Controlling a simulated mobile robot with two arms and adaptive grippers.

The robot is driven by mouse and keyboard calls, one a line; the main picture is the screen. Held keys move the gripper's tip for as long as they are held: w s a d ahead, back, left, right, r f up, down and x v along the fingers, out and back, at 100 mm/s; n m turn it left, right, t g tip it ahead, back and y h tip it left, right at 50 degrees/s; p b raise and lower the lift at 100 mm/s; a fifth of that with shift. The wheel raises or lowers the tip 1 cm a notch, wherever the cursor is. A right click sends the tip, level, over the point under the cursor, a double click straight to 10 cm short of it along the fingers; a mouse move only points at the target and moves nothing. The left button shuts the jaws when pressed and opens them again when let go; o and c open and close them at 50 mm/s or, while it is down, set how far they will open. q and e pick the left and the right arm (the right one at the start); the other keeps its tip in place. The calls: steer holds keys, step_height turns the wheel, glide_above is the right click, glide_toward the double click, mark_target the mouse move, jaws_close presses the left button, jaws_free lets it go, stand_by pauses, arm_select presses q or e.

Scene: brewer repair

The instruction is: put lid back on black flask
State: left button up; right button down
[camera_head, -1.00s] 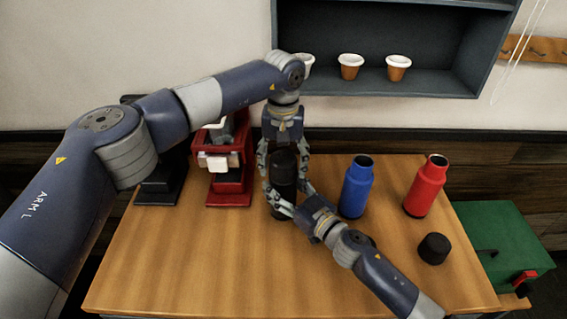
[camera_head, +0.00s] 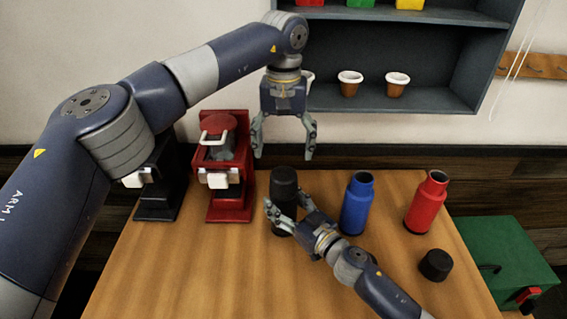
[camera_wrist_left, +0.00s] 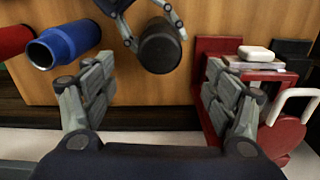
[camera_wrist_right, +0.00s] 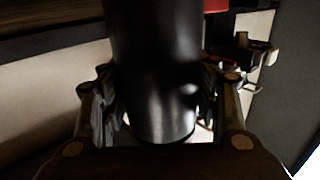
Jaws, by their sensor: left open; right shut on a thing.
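The black flask (camera_head: 284,212) stands upright on the table, with a wide black lid (camera_head: 284,178) seated on its top. My right gripper (camera_head: 286,203) is shut around the flask's body; the dark flask also fills the middle of the right wrist view (camera_wrist_right: 155,70). My left gripper (camera_head: 283,155) is open and empty, pointing down above and behind the lid. In the left wrist view the round lid top (camera_wrist_left: 158,46) shows beyond the open fingers. Whether the lid is fully tight cannot be told.
A blue flask (camera_head: 356,205) and a red flask (camera_head: 426,205) stand open to the right. A loose black lid (camera_head: 435,265) lies near the right edge. Red (camera_head: 228,180) and black (camera_head: 160,190) brewers stand left. A shelf (camera_head: 430,95) hangs behind; the front-left table is clear.

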arm_select(q)
steer(key=shift+r, duration=0.9)
arm_select(e)
steer(key=shift+c, duration=2.3)
jaws_free()
steer(key=shift+s+d+f, duration=0.1)
steer(key=shift+s+d, duration=0.25)
steer(key=v, duration=1.1)
steer(key=shift+s, duration=0.1)
